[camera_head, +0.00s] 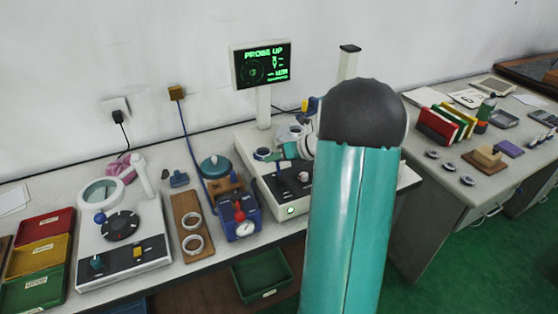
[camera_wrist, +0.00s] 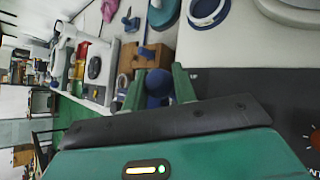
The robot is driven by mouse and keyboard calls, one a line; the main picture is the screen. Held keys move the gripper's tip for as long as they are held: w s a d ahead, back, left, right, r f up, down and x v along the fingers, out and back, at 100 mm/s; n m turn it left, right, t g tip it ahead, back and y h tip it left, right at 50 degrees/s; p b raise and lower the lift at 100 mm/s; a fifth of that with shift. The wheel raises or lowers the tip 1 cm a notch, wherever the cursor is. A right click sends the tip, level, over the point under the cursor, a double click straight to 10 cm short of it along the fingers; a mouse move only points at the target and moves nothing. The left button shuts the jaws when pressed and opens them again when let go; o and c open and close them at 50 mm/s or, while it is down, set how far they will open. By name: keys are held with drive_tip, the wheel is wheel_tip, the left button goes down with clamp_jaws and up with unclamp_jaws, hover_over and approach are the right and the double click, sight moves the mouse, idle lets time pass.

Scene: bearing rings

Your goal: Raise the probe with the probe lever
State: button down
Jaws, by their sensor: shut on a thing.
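The display (camera_head: 262,64) at the back of the bench reads "PROBE UP" in green letters. In the wrist view my gripper (camera_wrist: 158,90) has its two green fingers shut on a dark blue ball knob (camera_wrist: 157,82), which looks like the probe lever's knob. The lever's stem is hidden. In the head view the grey and white measuring instrument (camera_head: 291,196) stands below the display with a lit green lamp. My large teal arm link covers its right side. The probe itself is not clearly visible.
A blue device with a dial (camera_head: 242,228) and a wooden board with two rings (camera_head: 190,228) stand left of the instrument. Further left are a turntable unit (camera_head: 122,262) and coloured trays (camera_head: 40,257). A second desk (camera_head: 440,190) with small items is at right.

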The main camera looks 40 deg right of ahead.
drive_tip(key=shift+w+d+f+m+g, duration=0.1)
drive_tip(key=shift+w+m+g, duration=0.05)
drive_tip(key=shift+w+g, duration=0.15)
drive_tip(key=shift+w+d+f+m+g, duration=0.1)
drive_tip(key=shift+w+m+g, duration=0.05)
drive_tip(key=shift+g, duration=0.25)
drive_tip(key=c, duration=1.1)
unclamp_jaws()
drive_tip(key=shift+c, duration=0.2)
drive_tip(key=v, duration=1.3)
drive_tip(key=shift+s+r, duration=0.25)
drive_tip(key=shift+d, duration=0.15)
